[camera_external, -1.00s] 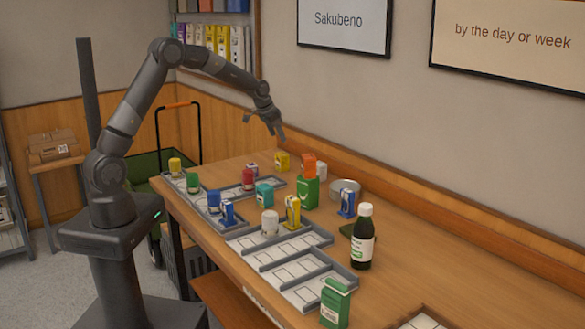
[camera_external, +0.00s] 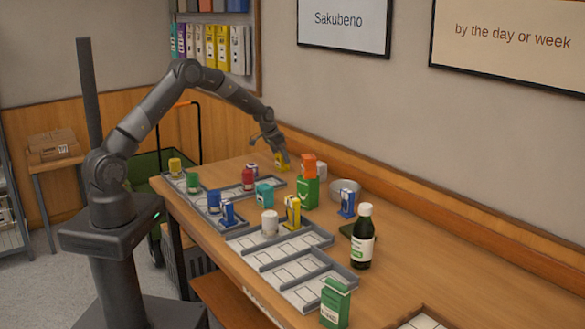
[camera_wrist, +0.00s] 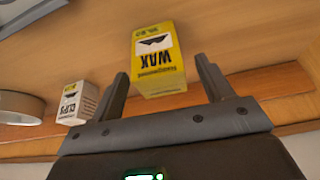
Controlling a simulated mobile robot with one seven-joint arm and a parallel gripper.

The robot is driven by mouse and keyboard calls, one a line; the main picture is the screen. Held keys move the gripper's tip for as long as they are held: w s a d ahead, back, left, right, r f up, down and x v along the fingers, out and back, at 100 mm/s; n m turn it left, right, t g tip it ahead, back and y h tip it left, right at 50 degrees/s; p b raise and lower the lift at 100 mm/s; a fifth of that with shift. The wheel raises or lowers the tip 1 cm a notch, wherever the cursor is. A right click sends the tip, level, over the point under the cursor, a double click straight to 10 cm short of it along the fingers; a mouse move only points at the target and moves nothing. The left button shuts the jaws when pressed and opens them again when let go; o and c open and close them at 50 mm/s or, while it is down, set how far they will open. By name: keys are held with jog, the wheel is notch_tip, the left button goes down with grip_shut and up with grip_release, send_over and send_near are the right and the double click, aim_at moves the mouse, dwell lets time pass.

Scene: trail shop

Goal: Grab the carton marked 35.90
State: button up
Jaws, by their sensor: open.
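In the external view my gripper (camera_external: 271,150) is at the far end of the counter, partly covering the yellow carton (camera_external: 279,163).
A small white carton (camera_wrist: 76,103) and a round metal tin (camera_wrist: 20,106) are left in the wrist view. Grey divided trays (camera_external: 305,294) and a dark bottle (camera_external: 362,238) are nearer. The wall runs behind.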

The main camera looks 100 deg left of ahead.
jog(key=shift+x, duration=1)
jog(key=c, duration=1.1)
jog(key=shift+r, duration=0.15)
jog(key=shift+c, duration=0.2)
